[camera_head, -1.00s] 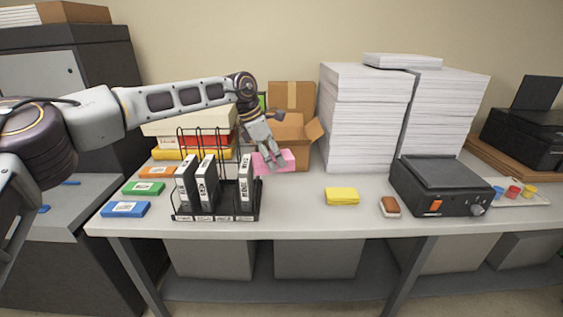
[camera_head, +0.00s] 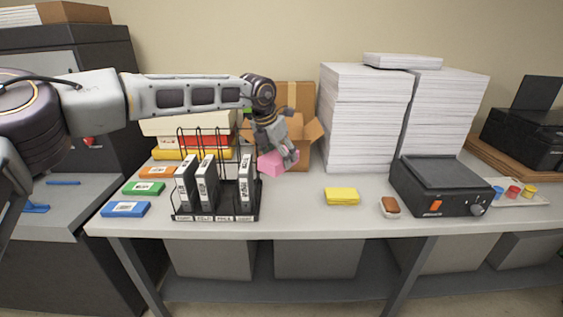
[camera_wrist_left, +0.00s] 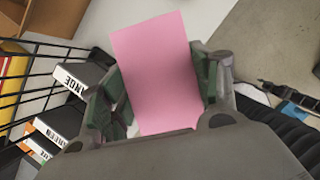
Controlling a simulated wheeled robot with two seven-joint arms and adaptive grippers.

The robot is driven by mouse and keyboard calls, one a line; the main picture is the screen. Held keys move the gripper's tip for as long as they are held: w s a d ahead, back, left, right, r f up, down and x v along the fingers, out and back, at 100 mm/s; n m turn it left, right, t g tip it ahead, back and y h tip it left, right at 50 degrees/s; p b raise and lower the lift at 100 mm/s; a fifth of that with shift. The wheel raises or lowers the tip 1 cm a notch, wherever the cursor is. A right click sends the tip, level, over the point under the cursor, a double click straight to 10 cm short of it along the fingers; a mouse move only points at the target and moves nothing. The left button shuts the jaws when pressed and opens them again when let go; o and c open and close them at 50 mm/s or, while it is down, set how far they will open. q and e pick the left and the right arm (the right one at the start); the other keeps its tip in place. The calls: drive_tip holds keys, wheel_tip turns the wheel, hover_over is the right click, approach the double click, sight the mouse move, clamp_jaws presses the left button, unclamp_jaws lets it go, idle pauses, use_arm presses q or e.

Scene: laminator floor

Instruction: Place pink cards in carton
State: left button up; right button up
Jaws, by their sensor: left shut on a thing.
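My left gripper (camera_head: 282,158) is shut on the pink cards (camera_head: 270,163), just right of the black wire rack and in front of the carton. In the left wrist view the pink cards (camera_wrist_left: 157,72) stand between the two fingers of my left gripper (camera_wrist_left: 155,95). The open brown carton (camera_head: 311,130) stands at the back of the table with a flap spread to the right. My left arm and gripper hide much of its front and opening. My right gripper is in neither view.
The black wire rack (camera_head: 216,214) holds several labelled binders, close to the held cards. Tall paper stacks (camera_head: 366,115) stand right of the carton. A yellow card pack (camera_head: 341,196) lies on the table (camera_head: 300,215). Blue, green and orange packs lie at the left.

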use_arm(q)
drive_tip(key=shift+d+n, duration=0.2)
drive_tip(key=shift+n, duration=0.4)
drive_tip(key=n, duration=0.1)
drive_tip(key=n+y, duration=0.1)
drive_tip(key=n+t, duration=0.1)
drive_tip(key=shift+w+d+y, duration=0.2)
drive_tip(key=shift+d+y, duration=0.05)
drive_tip(key=shift+y, duration=0.05)
drive_tip(key=shift+w+r+n, duration=0.15)
drive_tip(key=shift+n, duration=0.65)
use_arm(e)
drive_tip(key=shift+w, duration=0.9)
